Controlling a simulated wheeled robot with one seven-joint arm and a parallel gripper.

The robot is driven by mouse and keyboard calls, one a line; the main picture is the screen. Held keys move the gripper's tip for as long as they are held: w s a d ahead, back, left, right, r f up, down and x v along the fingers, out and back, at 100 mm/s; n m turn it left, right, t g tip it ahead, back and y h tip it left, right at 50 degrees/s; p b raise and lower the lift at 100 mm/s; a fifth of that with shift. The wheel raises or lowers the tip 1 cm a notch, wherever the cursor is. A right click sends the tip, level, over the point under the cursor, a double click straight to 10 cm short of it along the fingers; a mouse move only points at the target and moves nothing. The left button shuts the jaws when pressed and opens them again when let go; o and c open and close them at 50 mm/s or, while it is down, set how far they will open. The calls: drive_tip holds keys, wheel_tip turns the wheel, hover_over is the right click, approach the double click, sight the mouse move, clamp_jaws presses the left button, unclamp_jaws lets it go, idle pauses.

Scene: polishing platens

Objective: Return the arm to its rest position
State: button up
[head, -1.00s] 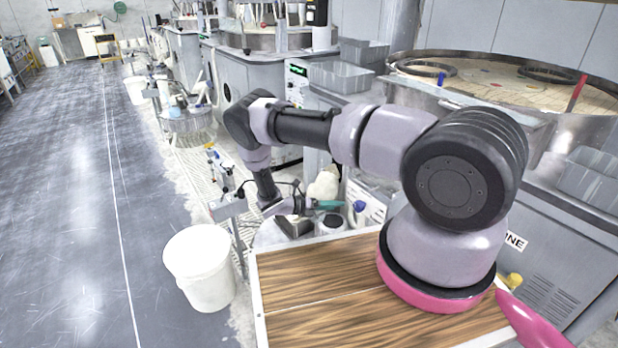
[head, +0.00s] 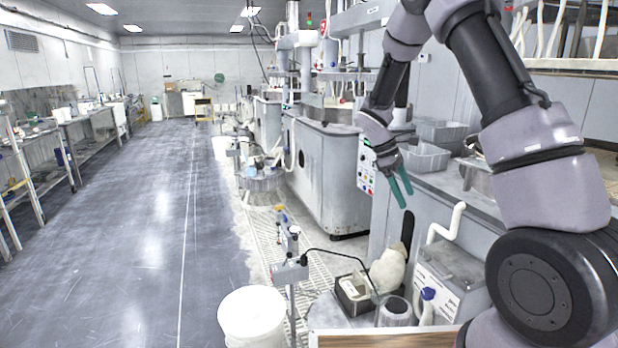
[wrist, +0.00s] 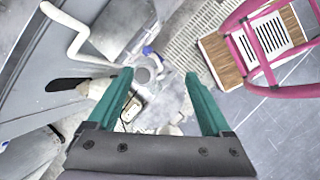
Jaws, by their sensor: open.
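My arm rises on the right of the head view, folded upward with its forearm hanging down. My gripper (head: 401,186) points downward, with green fingers, in front of the grey machine cabinets and above the small round stand. The wrist view shows the two green fingers (wrist: 163,103) wide apart with nothing between them. The floor, a grey cup (wrist: 143,75) and other items lie well below the fingers.
A white bucket (head: 252,318) stands on the floor at the lower middle. A small stand carries a dark tray (head: 352,298) and a grey cup (head: 396,312). Grey bins (head: 424,158) sit on the machine top near my gripper. The left floor is clear.

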drive_tip(key=s+r+m+t+y, duration=0.2)
drive_tip(key=s+r+m, duration=0.3)
drive_tip(key=r, duration=0.4)
drive_tip(key=s+r+m+t+y, duration=0.2)
drive_tip(key=s+r+m+y, duration=0.1)
drive_tip(key=s+r, duration=0.5)
drive_tip(key=s+a+r+m+t+y, duration=0.2)
drive_tip(key=s+r+m+t, duration=0.3)
drive_tip(key=s, duration=0.7)
wheel_tip(320, 180, up, 4)
drive_tip(key=shift+s+f+m, duration=0.15)
drive_tip(key=shift+f+m, duration=0.1)
drive_tip(key=shift+m, duration=0.85)
drive_tip(key=shift+a, duration=0.1)
